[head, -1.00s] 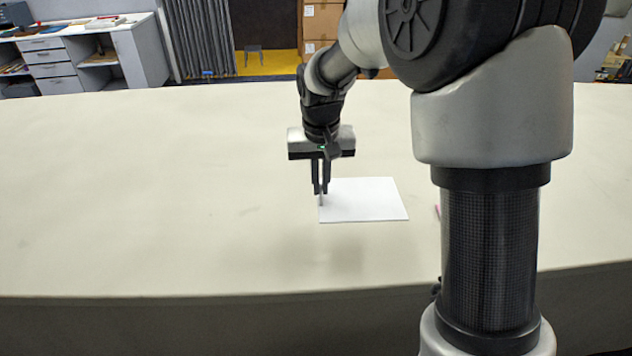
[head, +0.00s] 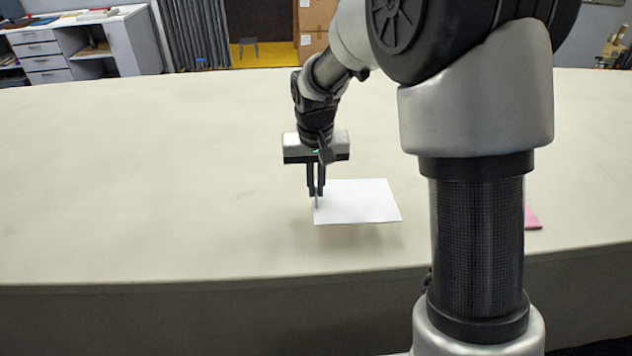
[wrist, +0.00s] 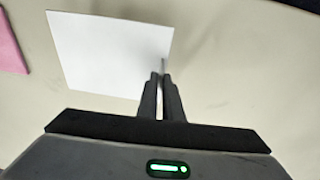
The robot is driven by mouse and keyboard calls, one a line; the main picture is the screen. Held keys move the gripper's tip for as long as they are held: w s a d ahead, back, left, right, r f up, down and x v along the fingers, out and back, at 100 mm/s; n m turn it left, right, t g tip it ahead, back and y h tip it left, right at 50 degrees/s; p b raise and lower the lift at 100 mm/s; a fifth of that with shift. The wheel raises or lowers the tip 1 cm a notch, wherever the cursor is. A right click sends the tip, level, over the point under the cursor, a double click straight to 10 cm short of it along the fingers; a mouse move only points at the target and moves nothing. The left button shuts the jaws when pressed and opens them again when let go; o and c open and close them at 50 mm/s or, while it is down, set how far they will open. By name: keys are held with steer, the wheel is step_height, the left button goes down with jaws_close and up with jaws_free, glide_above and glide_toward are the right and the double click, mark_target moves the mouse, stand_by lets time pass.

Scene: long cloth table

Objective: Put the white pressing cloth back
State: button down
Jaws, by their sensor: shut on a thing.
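The white pressing cloth (head: 358,202) is a flat white rectangle in the head view, held at its left edge by my gripper (head: 316,194). The fingers are shut on that edge. A shadow below the cloth shows it a little above the table. In the wrist view the white cloth (wrist: 108,52) spreads out to the left of my gripper (wrist: 161,80), with its corner by the fingertips.
A pink piece (head: 532,218) lies on the table at the right, partly hidden behind my arm; it also shows in the wrist view (wrist: 10,45). The long cloth table (head: 150,180) is bare to the left. Drawers (head: 45,62) stand beyond it.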

mark_target(316, 206)
steer(key=shift+f+b, duration=2)
steer(key=shift+f, duration=1.3)
steer(key=shift+f, duration=0.2)
steer(key=c, duration=1.8)
jaws_free()
steer(key=shift+c, duration=0.2)
steer(key=shift+r, duration=0.1)
step_height(316, 206, up, 17)
steer(key=s+p, duration=0.2)
steer(key=s, duration=0.1)
steer(key=s+d+r+t+p, duration=0.1)
steer(key=s+d+r+p, duration=0.4)
steer(key=s+r, duration=0.4)
steer(key=s+d+r+t+p, duration=0.1)
steer(key=s+d+r+p, duration=0.1)
steer(key=s, duration=0.4)
steer(key=s+d+r+t+p, duration=0.1)
steer(key=s+d+r+p, duration=0.1)
steer(key=s, duration=0.4)
steer(key=shift+s+r+t+p, duration=0.4)
steer(key=shift+r+p, duration=0.05)
steer(key=shift+p, duration=0.6)
